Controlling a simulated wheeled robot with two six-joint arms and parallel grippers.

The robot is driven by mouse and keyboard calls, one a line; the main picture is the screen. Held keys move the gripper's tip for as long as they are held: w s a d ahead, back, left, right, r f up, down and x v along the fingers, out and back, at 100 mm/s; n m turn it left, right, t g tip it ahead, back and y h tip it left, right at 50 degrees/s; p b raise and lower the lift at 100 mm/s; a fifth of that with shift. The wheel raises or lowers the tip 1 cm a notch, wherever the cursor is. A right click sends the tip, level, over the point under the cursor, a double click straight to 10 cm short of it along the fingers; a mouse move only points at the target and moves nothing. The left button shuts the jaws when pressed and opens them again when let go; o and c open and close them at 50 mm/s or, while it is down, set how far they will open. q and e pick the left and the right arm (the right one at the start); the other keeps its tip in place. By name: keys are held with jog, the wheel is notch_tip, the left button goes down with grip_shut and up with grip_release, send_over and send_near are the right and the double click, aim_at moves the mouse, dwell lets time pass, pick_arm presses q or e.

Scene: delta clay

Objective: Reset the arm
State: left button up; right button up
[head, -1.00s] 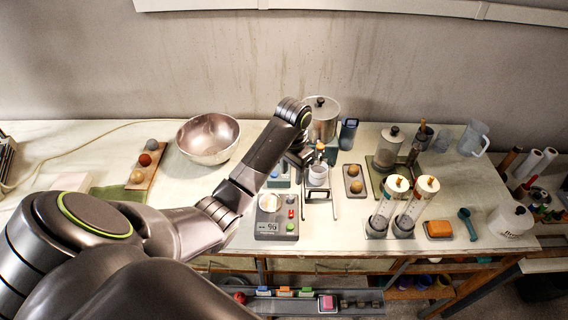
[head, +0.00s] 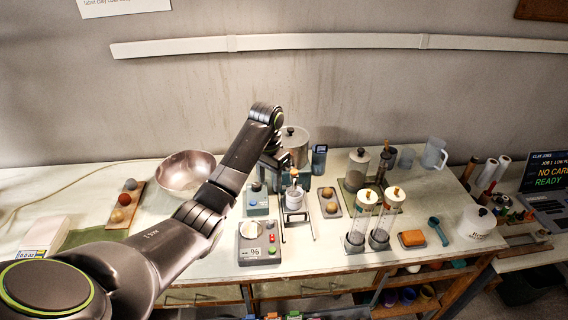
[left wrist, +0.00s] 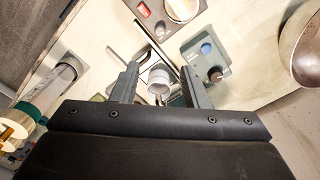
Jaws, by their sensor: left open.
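My left arm reaches from the lower left across the bench in the head view. My left gripper (head: 277,165) is above and just behind a small white cup (head: 293,196) on a wire-legged stand (head: 298,222). In the left wrist view my left gripper (left wrist: 160,88) is open, with its two fingers apart. The cup (left wrist: 159,82) appears between the fingertips, farther down and apart from them. My arm hides part of the bench. My right gripper is not in view.
A metal bowl (head: 184,178) is behind my left arm. A metal canister (head: 293,148) stands close behind the gripper. A scale (head: 258,250) is in front, two clear cylinders (head: 360,228) are to the right.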

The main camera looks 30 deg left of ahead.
pick_arm(q)
jog(key=shift+s, duration=0.1)
jog(key=s+d+f+t, duration=0.1)
jog(key=s+f, duration=0.6)
jog(key=s, duration=0.2)
jog(key=s+f+t, duration=0.1)
jog(key=s+f, duration=0.6)
jog(key=s, duration=0.2)
jog(key=s+r+n+t+y, duration=0.2)
jog(key=s+r+n, duration=0.15)
jog(key=s, duration=1.65)
notch_tip(320, 180, down, 31)
jog(key=a+g+b, duration=0.1)
jog(key=g+b, duration=0.1)
jog(key=b, duration=0.6)
jog(key=s+f+b, duration=0.3)
jog(key=s+f, duration=0.4)
jog(key=f, duration=0.4)
jog(key=s+d+f+h+b, duration=0.1)
jog(key=s+f+b, duration=0.2)
jog(key=s+f, duration=0.5)
notch_tip(320, 180, down, 5)
jog(key=shift+d+r+g, duration=0.15)
jog(key=shift+r+g, duration=0.05)
jog(key=shift+g, duration=0.2)
